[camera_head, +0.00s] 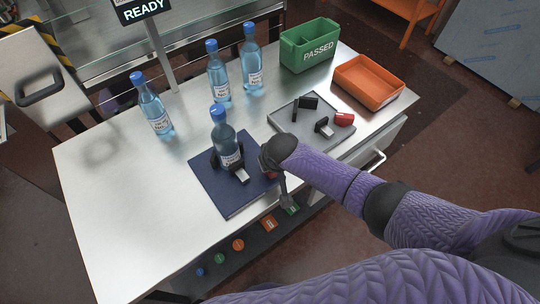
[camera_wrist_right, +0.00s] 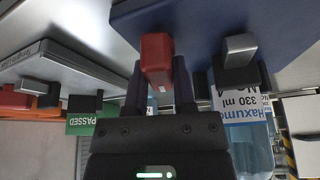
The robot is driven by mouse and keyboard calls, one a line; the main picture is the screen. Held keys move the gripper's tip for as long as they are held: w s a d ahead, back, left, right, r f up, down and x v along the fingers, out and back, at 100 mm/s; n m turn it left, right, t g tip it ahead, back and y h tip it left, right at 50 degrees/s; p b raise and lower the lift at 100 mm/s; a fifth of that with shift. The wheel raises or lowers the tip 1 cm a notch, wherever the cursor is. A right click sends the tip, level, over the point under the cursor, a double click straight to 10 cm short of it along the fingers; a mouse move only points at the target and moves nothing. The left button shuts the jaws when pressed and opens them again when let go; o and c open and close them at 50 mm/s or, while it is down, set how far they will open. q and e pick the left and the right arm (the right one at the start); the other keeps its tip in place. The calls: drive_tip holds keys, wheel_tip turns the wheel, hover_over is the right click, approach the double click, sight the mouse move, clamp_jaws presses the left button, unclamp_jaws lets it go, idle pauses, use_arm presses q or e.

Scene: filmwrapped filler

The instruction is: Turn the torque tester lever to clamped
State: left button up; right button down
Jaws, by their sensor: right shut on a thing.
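The torque tester is a dark blue plate (camera_head: 222,194) near the table's front edge. A blue bottle (camera_head: 223,138) stands upright on it between black jaw blocks, with a grey metal piece (camera_wrist_right: 239,46) beside it. A red lever handle (camera_wrist_right: 156,54) is at the plate's edge in the right wrist view; only a sliver shows in the head view. My right gripper (camera_wrist_right: 158,80) is shut on the red lever, a dark finger on each side. In the head view the right gripper (camera_head: 270,162) is at the plate's right edge. My left gripper is not in view.
Three more bottles (camera_head: 219,75) stand behind the tester. A grey tray (camera_head: 284,119) with black and red parts lies to its right. A green PASSED box (camera_head: 307,47) and an orange bin (camera_head: 383,95) stand farther back right. The table's left side (camera_head: 95,215) is clear.

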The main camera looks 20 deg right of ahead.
drive_tip(key=shift+r+m+h+p, duration=0.1)
drive_tip(key=shift+m+h+p, duration=0.25)
drive_tip(key=shift+m, duration=0.55)
drive_tip(key=shift+m+h+p, duration=0.35)
drive_tip(key=shift+m, duration=0.75)
drive_tip(key=shift+m+h, duration=0.3)
drive_tip(key=shift+m, duration=0.9)
drive_tip(key=shift+w, duration=0.1)
drive_tip(key=c, duration=0.7)
unclamp_jaws()
drive_tip(key=shift+o, duration=1.3)
